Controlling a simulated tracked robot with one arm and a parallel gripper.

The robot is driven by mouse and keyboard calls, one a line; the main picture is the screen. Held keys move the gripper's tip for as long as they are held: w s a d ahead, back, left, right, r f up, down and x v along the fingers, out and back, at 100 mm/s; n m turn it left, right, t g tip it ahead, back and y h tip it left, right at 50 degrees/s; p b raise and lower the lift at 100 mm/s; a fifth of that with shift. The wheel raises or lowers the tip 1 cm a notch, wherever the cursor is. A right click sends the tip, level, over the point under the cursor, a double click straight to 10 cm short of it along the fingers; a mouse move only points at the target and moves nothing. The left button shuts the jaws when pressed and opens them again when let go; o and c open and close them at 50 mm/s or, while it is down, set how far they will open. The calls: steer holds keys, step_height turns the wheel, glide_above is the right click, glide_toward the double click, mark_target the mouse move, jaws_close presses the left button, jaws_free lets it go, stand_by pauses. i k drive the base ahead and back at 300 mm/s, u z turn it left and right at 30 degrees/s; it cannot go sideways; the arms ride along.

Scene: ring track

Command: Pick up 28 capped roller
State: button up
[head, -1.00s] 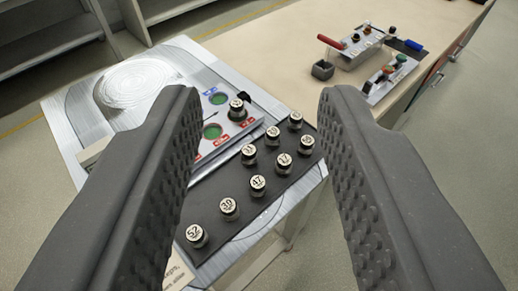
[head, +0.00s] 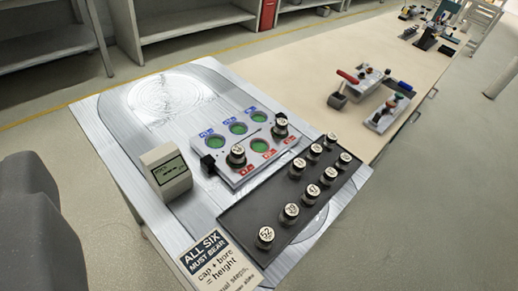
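Several short metal rollers with white numbered caps stand upright in two rows on a black rack (head: 248,222). The nearest roller (head: 265,237) reads 52 and the one behind it (head: 290,213) looks like 39. The other cap numbers are too small to read surely, so I cannot tell which roller is 28. Two more capped rollers stand on a grey panel with green round spots, one near its front (head: 237,156) and one at its right corner (head: 280,126). One finger of my gripper (head: 38,225) shows at the left edge, well apart from all rollers. The other finger is out of view.
A small beige box with a display (head: 166,172) stands left of the panel. A printed sign (head: 215,258) is at the table's front edge. A long bench (head: 330,62) holds fixtures behind. Grey shelves (head: 190,22) stand at the back. Floor is clear at right.

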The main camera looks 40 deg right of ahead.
mark_target(312, 157)
steer(key=u, duration=2)
steer(key=k, duration=2.6)
steer(key=z, duration=1.25)
steer(key=i, duration=1.05)
steer(key=u, duration=0.05)
